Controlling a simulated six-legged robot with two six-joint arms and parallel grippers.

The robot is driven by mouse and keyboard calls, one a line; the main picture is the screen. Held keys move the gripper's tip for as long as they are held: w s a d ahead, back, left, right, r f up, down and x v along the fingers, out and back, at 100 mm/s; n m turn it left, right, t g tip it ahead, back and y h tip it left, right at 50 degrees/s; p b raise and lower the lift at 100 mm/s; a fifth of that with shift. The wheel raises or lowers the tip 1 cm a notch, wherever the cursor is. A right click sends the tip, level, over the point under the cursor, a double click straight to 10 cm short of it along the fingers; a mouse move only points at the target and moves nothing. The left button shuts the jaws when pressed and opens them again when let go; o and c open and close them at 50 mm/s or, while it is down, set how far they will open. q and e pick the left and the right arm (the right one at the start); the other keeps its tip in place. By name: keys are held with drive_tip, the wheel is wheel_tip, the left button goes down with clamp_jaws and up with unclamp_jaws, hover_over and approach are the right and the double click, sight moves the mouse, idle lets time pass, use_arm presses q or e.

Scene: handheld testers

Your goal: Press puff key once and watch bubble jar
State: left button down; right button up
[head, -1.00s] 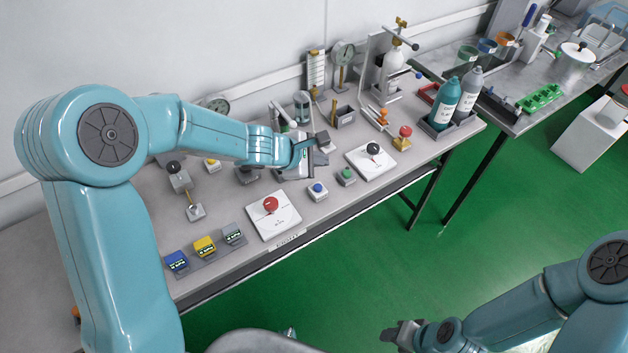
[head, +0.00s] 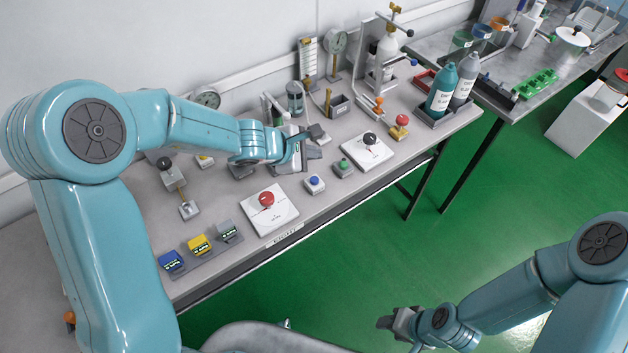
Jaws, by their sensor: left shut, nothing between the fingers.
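A small clear jar with a dark lid (head: 295,98) stands at the back of the bench, beyond my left gripper; it looks like the bubble jar. I cannot tell which control is the puff key, as no label is readable. My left gripper (head: 301,150) is shut and empty over the back middle of the bench, in front of the jar. It partly hides a grey device (head: 312,153) below it; I cannot tell whether they touch. My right gripper (head: 390,322) hangs over the green floor, away from the bench, and its jaw opening is unclear.
On the bench are a red button (head: 266,198), a blue button (head: 315,181), a green button (head: 343,163), a black knob (head: 370,138) and a red knob (head: 402,121). Teal (head: 441,90) and grey bottles (head: 464,82) stand in a tray at right. Small coloured boxes (head: 199,244) sit front left.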

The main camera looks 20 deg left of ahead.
sight(312, 182)
use_arm(q)
wheel_tip(312, 182, down, 7)
drive_tip(key=b, duration=0.5)
drive_tip(key=shift+r, duration=0.2)
drive_tip(key=shift+f+b, duration=0.2)
drive_tip(key=shift+b, duration=0.3)
idle(1.1)
drive_tip(key=shift+f+b, duration=0.45)
drive_tip(key=shift+b, duration=0.05)
drive_tip(key=shift+f+b, duration=0.45)
drive_tip(key=shift+b, duration=0.1)
idle(0.4)
idle(0.3)
drive_tip(key=shift+r+p, duration=0.8)
drive_tip(key=shift+r, duration=0.1)
